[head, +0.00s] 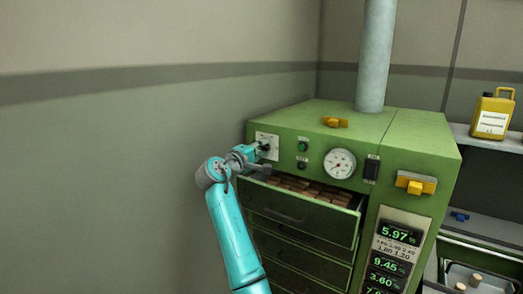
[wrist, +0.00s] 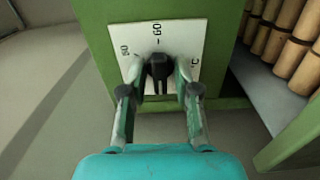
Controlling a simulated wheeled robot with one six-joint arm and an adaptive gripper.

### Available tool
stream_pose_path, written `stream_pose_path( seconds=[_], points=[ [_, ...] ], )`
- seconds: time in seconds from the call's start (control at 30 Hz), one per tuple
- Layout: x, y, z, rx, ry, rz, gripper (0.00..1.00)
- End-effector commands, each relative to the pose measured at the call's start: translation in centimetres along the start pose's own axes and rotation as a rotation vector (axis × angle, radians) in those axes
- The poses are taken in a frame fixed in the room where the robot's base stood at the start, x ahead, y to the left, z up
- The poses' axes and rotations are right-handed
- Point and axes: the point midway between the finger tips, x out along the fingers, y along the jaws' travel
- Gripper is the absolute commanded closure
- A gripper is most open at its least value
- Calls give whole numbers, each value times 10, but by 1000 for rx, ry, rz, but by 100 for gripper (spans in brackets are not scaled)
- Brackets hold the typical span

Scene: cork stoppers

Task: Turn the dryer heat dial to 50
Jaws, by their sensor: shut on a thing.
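The heat dial is a black knob (wrist: 157,68) on a white plate (wrist: 188,36) at the corner of the green dryer (head: 415,140). In the head view the plate (head: 267,138) is at the dryer's upper left. My gripper (wrist: 159,78) is shut on the knob, one finger on each side. In the head view my gripper (head: 259,151) reaches the plate from the left. The plate's markings are partly hidden by the fingers. One number stands above the knob and another at upper left; I cannot read the setting surely.
Below the dial, an open drawer (head: 308,214) holds brown corks (wrist: 283,45), close to my gripper's right in the wrist view. A round gauge (head: 340,163) and buttons sit right of the dial. Left of the dryer is bare wall (head: 110,170).

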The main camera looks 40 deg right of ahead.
Motion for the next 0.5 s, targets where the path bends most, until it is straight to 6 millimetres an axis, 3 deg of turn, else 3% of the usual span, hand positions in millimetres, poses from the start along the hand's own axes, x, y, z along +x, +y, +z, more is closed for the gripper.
stream_pose_path(
  seconds=[0.5],
  points=[
    [0, -1, 0, 358, -1, -1, 100]
  ],
)
